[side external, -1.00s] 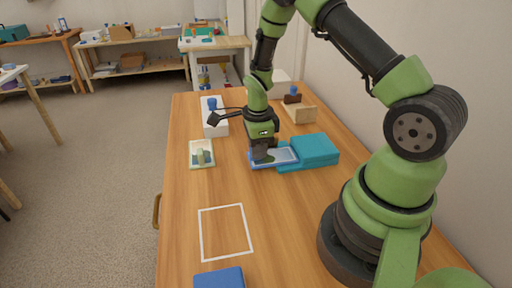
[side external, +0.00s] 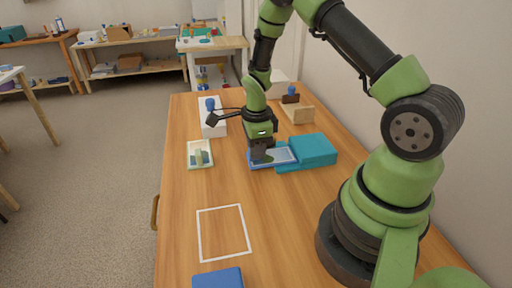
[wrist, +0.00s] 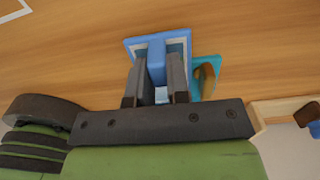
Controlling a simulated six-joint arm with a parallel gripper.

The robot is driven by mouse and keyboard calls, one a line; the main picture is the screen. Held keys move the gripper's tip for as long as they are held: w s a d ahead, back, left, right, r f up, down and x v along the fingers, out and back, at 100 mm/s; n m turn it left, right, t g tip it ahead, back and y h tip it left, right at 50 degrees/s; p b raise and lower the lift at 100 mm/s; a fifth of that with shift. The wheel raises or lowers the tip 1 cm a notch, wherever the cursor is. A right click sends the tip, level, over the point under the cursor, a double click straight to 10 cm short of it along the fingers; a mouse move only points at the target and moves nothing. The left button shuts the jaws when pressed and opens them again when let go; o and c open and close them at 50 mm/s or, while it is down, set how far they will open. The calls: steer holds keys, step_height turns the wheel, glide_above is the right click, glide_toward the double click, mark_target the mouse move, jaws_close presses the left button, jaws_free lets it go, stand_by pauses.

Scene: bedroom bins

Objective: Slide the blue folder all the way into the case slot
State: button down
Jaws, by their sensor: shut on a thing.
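The blue folder (side external: 283,156), a flat panel with a blue rim and a pale face, lies low over the table at the left side of the teal case (side external: 312,148). Its right end meets the case; how deep it sits in the slot is hidden. My gripper (side external: 261,154) points down at the folder's left part. In the wrist view, my gripper (wrist: 157,75) is shut on a raised blue block on the folder (wrist: 131,48). The case shows there only as a teal strip (wrist: 216,68) beside the right finger.
A framed picture card (side external: 199,154) lies left of my gripper. A white box (side external: 213,122) with a blue knob and a wooden holder (side external: 299,113) stand behind. A white outline (side external: 222,232) and a blue block (side external: 218,279) are in front. The table's middle is clear.

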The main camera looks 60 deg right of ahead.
mark_target(275, 156)
steer(key=shift+s+d, duration=1.7)
steer(key=shift+s, duration=0.05)
stand_by(5.2)
steer(key=c, duration=1)
jaws_free()
